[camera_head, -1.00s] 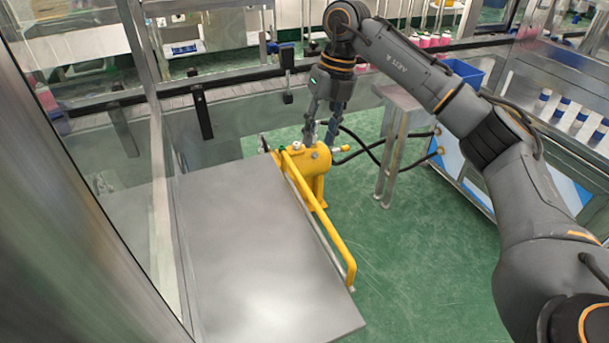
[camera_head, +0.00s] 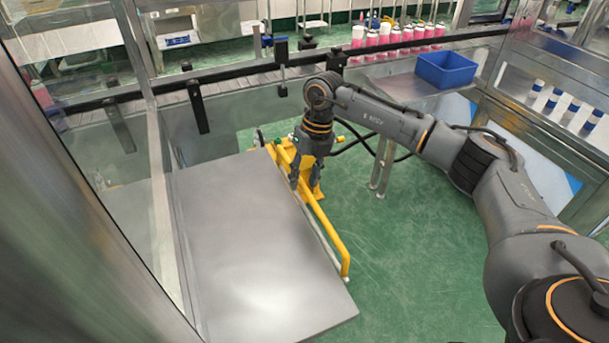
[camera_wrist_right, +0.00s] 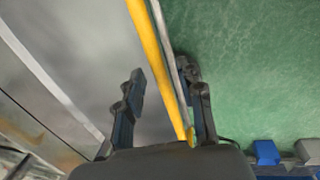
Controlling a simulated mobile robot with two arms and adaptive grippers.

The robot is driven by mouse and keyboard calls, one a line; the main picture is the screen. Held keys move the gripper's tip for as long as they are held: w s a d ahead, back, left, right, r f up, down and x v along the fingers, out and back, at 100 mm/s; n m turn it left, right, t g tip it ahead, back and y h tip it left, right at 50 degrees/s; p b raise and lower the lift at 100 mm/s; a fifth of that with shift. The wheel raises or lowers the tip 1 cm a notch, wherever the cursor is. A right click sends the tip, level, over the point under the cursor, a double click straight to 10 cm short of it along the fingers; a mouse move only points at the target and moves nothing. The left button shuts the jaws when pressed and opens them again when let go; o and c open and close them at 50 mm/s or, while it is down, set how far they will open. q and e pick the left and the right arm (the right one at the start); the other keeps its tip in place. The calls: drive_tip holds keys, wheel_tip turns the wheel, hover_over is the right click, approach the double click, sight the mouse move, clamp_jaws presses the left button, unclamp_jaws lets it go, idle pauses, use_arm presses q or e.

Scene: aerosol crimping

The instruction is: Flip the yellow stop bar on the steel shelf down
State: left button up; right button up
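The yellow stop bar (camera_head: 331,238) runs along the right edge of the flat steel shelf (camera_head: 245,240), beside a thin metal rail. My right gripper (camera_head: 304,185) points down at the bar's far part, near the yellow cylinder. In the right wrist view, the open right gripper (camera_wrist_right: 163,82) has one finger on each side of the yellow stop bar (camera_wrist_right: 153,50). Gaps show between the bar and the fingers, so it is not clamped. The gripper hides part of the bar's far end in the head view. My left gripper is not in view.
A yellow cylinder body (camera_head: 315,188) stands beside the shelf, partly hidden by my gripper, with black hoses behind. A glass panel with a metal post (camera_head: 147,150) borders the shelf's left. A blue bin (camera_head: 446,70) stands farther back. Green floor lies open to the shelf's right.

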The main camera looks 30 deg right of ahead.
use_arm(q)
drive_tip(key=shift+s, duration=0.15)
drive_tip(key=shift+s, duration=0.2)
use_arm(e)
clamp_jaws()
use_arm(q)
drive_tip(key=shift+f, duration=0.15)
use_arm(e)
drive_tip(key=shift+d, duration=0.1)
